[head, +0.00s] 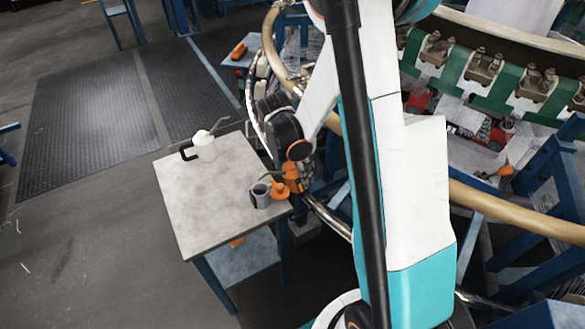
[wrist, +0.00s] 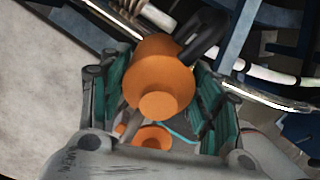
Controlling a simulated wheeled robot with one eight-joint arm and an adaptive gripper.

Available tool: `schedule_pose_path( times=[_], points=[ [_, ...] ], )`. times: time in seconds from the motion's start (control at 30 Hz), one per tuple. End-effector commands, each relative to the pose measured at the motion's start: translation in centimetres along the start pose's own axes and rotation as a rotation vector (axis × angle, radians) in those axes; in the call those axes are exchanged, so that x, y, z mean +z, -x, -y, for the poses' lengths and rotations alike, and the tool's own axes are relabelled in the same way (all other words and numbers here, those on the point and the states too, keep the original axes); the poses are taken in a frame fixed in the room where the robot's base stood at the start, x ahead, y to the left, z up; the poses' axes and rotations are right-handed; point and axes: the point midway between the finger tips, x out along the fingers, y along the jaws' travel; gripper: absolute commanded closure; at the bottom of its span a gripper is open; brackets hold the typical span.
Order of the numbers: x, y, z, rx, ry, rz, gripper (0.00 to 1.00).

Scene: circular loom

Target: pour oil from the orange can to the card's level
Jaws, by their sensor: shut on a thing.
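The orange can (wrist: 160,75) is between the green-padded fingers of my gripper (wrist: 162,108) in the wrist view, and my gripper is shut on it. A second orange part (wrist: 152,138) shows below it, close to the palm. In the head view orange parts of the can (head: 280,194) show at the right edge of the small table (head: 190,215), beside a grey cup-like vessel (head: 260,195). I cannot tell whether the can touches the table or the vessel. The oil, its level and a card cannot be made out.
A white can with a black handle and a thin spout (head: 204,146) stands at the table's far side. The table's left and front parts are clear. The loom's green and metal frame (head: 480,70) and blue beams fill the right side.

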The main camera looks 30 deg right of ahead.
Motion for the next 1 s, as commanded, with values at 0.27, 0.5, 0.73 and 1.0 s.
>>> schedule_pose_path(
  times=[0.27,0.5,0.73,1.0],
  points=[
    [0.3,1.2,0.1,-0.115,0.006,0.241,0.99],
    [0.5,1.1,0.3,-0.115,-0.001,0.236,0.99],
    [0.4,1.5,0.2,-0.133,0.002,0.273,0.99],
    [0.4,2.7,0.2,-0.179,0.003,0.369,0.99]
  ],
)
